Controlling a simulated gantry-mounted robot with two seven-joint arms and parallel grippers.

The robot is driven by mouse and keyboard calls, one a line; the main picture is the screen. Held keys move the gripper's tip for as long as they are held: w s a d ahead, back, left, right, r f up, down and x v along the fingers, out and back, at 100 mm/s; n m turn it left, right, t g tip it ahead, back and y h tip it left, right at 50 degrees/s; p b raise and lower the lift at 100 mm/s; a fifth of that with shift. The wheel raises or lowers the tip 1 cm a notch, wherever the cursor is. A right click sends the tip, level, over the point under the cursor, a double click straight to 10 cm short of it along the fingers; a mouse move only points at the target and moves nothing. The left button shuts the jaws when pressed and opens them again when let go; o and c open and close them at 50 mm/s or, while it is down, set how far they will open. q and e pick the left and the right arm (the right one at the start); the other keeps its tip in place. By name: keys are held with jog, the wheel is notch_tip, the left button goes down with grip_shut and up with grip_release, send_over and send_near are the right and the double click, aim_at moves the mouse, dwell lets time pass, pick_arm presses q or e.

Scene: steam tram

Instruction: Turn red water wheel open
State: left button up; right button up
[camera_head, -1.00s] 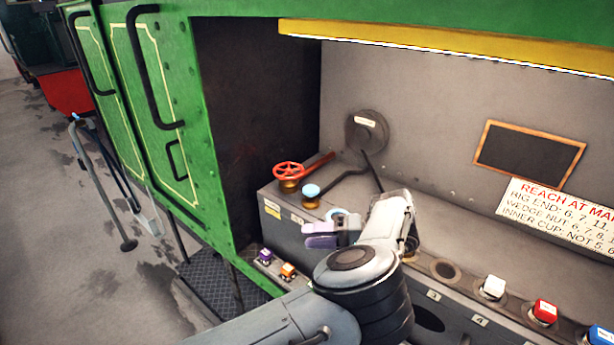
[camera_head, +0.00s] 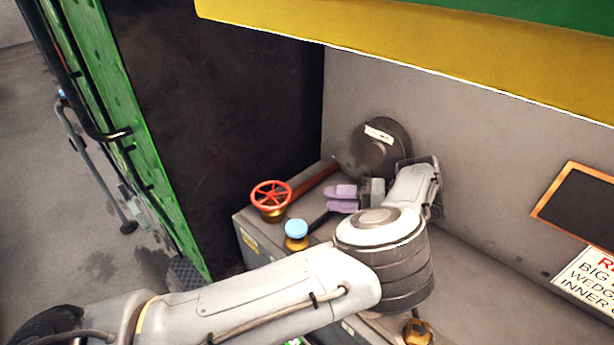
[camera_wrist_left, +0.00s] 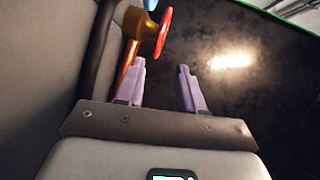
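The red water wheel (camera_head: 271,195) is a spoked handwheel on a brass base at the left end of the grey bench. A red-brown pipe runs from it toward the back wall. My left gripper (camera_head: 341,199) has purple fingers and is to the right of the wheel, apart from it, pointing left. In the left wrist view the wheel (camera_wrist_left: 164,32) shows edge-on, beyond the fingertips. The left fingers (camera_wrist_left: 162,84) are spread with nothing between them. My right gripper shows in neither view.
A blue-topped brass knob (camera_head: 296,234) stands just in front of the wheel. A round dark cap (camera_head: 381,147) is on the back wall behind my gripper. A dark side wall (camera_head: 230,110) closes the left. A framed blackboard (camera_head: 585,205) hangs at right.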

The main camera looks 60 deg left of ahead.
aim_at(290, 196)
pick_arm(q)
jog(key=shift+w+a, duration=0.2)
jog(key=shift+a, duration=0.25)
jog(key=shift+s+a+f, duration=0.1)
jog(key=shift+s+a, duration=0.1)
jog(key=shift+s, duration=0.05)
jog(key=p+x, duration=0.3)
jog(key=x, duration=0.2)
jog(key=shift+s+a, duration=0.1)
jog(key=shift+s, duration=0.25)
jog(key=shift+p+x, duration=1)
jog(key=shift+p, duration=0.1)
jog(key=shift+p+x, duration=0.6)
jog(key=shift+x, duration=0.4)
jog(key=shift+f, duration=0.2)
jog(key=shift+c, duration=0.4)
grip_shut()
